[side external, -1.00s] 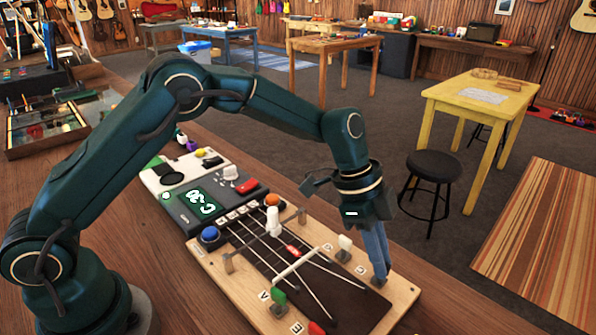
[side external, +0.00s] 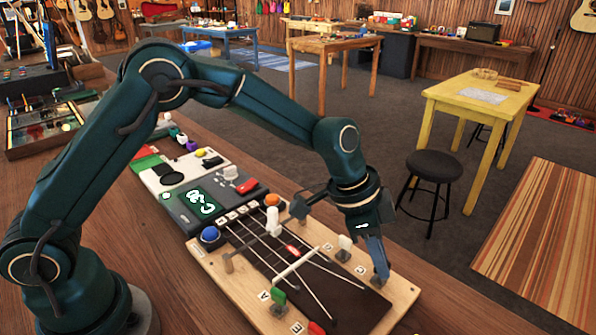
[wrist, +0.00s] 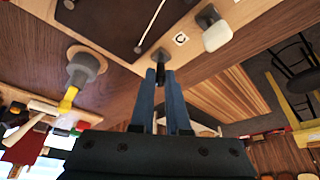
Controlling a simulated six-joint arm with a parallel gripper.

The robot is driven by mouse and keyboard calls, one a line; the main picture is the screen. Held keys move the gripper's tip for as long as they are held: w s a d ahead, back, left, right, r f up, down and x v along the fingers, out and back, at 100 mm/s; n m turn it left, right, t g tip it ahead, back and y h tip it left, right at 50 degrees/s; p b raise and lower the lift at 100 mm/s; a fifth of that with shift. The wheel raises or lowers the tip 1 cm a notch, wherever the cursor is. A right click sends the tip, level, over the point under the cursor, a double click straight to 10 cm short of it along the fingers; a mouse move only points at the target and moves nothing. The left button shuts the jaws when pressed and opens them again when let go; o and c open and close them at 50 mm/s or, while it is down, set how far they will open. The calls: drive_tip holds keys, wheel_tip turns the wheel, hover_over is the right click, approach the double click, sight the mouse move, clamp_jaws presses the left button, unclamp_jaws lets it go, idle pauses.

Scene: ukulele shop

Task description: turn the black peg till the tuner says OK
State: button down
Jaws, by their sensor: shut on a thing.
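My gripper (side external: 380,262) points down at the right corner of the wooden string board (side external: 405,291). Its blue fingers are shut on the black peg (wrist: 161,57), which sits on a grey base at the board's corner; the fingers hide much of the peg. The tuner (side external: 200,201) lies at the board's far left end. Its green screen shows a C and a number that looks like -30. A white peg (side external: 345,243) stands beside the black one and also shows in the wrist view (wrist: 214,30).
A green peg (side external: 278,297) and a red peg (side external: 316,328) stand along the near edge. Blue (side external: 210,234) and orange (side external: 272,200) knobs and a white upright piece (side external: 273,222) stand at the far end.

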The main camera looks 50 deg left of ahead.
drive_tip(key=c, duration=0.9)
unclamp_jaws()
drive_tip(key=shift+r, duration=0.1)
drive_tip(key=shift+v, duration=2.5)
drive_tip(key=shift+a+r, duration=0.1)
drive_tip(key=shift+a, duration=0.05)
